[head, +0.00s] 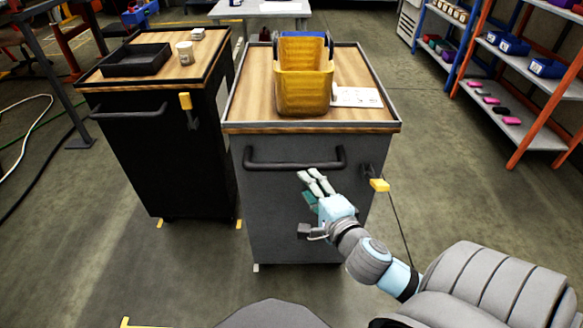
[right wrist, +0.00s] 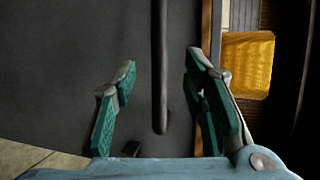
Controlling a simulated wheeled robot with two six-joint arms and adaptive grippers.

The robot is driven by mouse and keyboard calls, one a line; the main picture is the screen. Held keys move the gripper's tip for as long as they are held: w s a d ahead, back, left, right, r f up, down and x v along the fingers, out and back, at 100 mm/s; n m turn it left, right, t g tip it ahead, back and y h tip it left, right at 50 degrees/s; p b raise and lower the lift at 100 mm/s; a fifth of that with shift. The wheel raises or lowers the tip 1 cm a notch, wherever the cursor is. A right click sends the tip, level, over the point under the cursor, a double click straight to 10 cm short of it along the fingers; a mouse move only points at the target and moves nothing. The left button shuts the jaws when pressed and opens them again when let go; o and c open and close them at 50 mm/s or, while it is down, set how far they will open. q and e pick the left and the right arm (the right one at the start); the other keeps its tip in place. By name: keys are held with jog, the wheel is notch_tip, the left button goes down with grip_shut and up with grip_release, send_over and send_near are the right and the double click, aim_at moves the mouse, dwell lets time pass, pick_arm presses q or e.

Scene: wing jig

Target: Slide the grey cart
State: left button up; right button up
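The grey cart (head: 285,205) stands in front of me in the head view, with a wooden top and a dark horizontal handle (head: 262,165) on its near face. My right gripper (head: 308,180) is just below the right end of the handle. In the right wrist view the gripper (right wrist: 160,80) is open, and the handle (right wrist: 161,60) lies between its spread fingers. The fingers do not appear closed on it. My left gripper is not in view.
A yellow bin (head: 303,88) and a white sheet (head: 357,97) sit on the grey cart. A black cart (head: 160,160) with a black tray (head: 136,60) stands close at left. Shelves (head: 530,120) stand at far right. Floor between is clear.

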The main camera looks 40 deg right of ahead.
aim_at(294, 170)
jog(key=b+x, duration=0.1)
jog(key=x, duration=0.8)
jog(key=shift+w+f+b, duration=0.2)
jog(key=shift+w+b, duration=0.15)
jog(key=shift+b, duration=0.05)
jog(key=shift+w, duration=0.3)
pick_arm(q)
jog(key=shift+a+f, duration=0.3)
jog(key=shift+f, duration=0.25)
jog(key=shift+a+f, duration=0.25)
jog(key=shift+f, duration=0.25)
pick_arm(e)
jog(key=shift+c, duration=0.2)
grip_shut()
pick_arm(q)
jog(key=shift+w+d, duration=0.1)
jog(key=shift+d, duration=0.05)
pick_arm(e)
jog(key=shift+d, duration=0.15)
